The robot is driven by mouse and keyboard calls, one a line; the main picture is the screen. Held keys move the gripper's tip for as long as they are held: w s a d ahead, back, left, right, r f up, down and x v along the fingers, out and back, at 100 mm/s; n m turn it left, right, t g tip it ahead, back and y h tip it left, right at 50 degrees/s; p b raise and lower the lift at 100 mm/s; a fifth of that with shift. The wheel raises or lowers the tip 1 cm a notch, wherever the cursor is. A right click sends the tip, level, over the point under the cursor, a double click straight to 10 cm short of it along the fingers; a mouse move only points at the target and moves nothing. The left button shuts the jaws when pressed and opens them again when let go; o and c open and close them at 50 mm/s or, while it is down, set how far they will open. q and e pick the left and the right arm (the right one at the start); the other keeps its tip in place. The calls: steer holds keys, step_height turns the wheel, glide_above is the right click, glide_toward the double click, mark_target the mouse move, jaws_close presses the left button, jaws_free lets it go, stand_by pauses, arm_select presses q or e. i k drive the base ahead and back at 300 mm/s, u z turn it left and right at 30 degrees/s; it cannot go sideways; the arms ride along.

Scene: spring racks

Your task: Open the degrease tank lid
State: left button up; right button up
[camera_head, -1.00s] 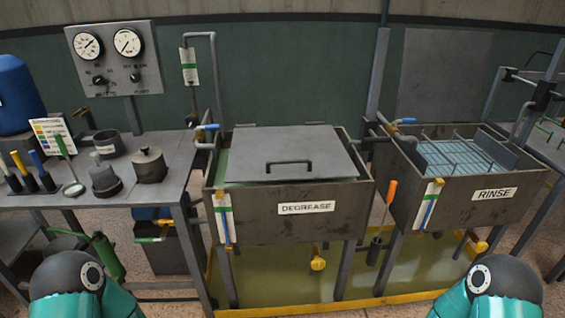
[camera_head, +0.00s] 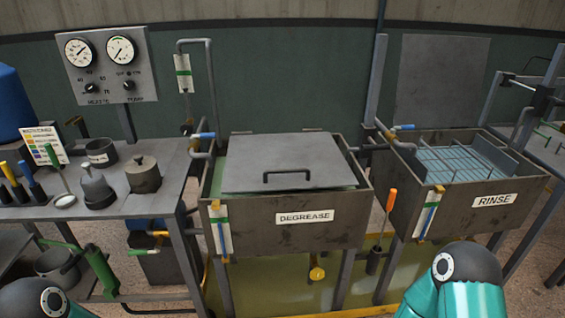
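The degrease tank (camera_head: 240,232) is a dark metal box on legs with a white "DEGREASE" label on its front. Its flat grey lid (camera_head: 280,154) lies over most of the top, with a dark bar handle (camera_head: 286,178) near its front edge. A strip of pale green liquid shows beside the lid. Parts of my two arms show at the bottom left and bottom right, both apart from the tank. Neither gripper is in view.
The rinse tank (camera_head: 455,217), with a wire rack inside, stands to the right. A bench (camera_head: 120,205) with pots and tools stands to the left. A gauge panel (camera_head: 107,65) and pipes are behind. An orange-handled tool (camera_head: 391,200) hangs between the tanks.

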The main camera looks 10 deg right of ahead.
mark_target(265, 162)
steer(key=i, duration=0.9)
steer(key=z, duration=0.05)
